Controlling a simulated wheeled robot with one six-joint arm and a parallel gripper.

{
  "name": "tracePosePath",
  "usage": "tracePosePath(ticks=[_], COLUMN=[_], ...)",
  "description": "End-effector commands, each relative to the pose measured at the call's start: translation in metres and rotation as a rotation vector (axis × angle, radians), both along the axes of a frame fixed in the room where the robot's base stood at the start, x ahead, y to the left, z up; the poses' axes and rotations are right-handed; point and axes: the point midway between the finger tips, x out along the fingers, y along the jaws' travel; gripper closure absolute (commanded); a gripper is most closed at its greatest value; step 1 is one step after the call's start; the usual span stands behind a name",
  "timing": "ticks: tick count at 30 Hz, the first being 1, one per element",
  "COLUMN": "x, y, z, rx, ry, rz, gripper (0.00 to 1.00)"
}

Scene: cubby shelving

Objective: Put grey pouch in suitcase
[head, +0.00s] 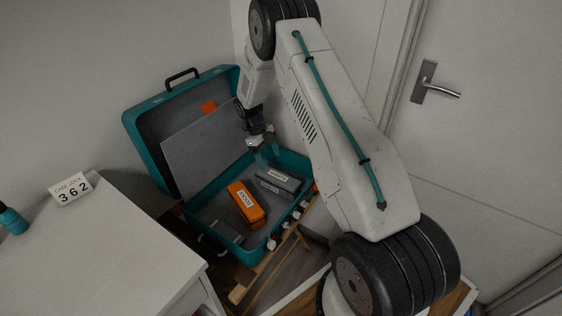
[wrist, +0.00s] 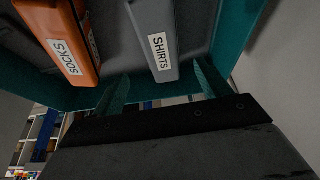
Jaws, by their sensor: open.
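The teal suitcase (head: 271,238) stands open on a wooden stand, its lid (head: 135,127) raised at the back left. A grey pouch (head: 280,180) lies inside it toward the right; in the wrist view the grey pouch (wrist: 152,32) carries a label reading SHIRTS. An orange pouch (head: 245,203) lies to its left in the suitcase; its label reads SOCKS in the wrist view (wrist: 67,57). My gripper (head: 266,157) is above the back right part of the suitcase, close to the grey pouch. Its teal fingers (wrist: 160,85) are apart with nothing between them.
A white cabinet (head: 100,245) stands at the left, with a CASE LOCK 362 sign (head: 70,189) and a teal bottle (head: 11,220) on it. A door with a handle (head: 434,88) is at the right. The suitcase's front left area looks free of pouches.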

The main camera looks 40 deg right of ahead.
Motion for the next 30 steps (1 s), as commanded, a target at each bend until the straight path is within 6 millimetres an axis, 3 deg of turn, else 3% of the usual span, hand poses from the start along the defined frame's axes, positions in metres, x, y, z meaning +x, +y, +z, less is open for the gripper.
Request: tracePosePath(ticks=[5, 8, 14, 21, 27, 30], x=[-0.003, -0.013, -0.055, -0.132, -0.21, -0.251], y=[0.014, 0.027, 0.06, 0.099, 0.127, 0.14], z=[0.061, 0.112, 0.216, 0.31, 0.36, 0.375], rx=[0.06, 0.116, 0.233, 0.341, 0.397, 0.412], ry=[-0.017, -0.027, -0.044, -0.053, -0.049, -0.041], rz=[0.168, 0.338, 0.744, 1.25, 1.684, 1.904], gripper=[0.24, 0.24, 0.24, 0.24, 0.24, 0.24])
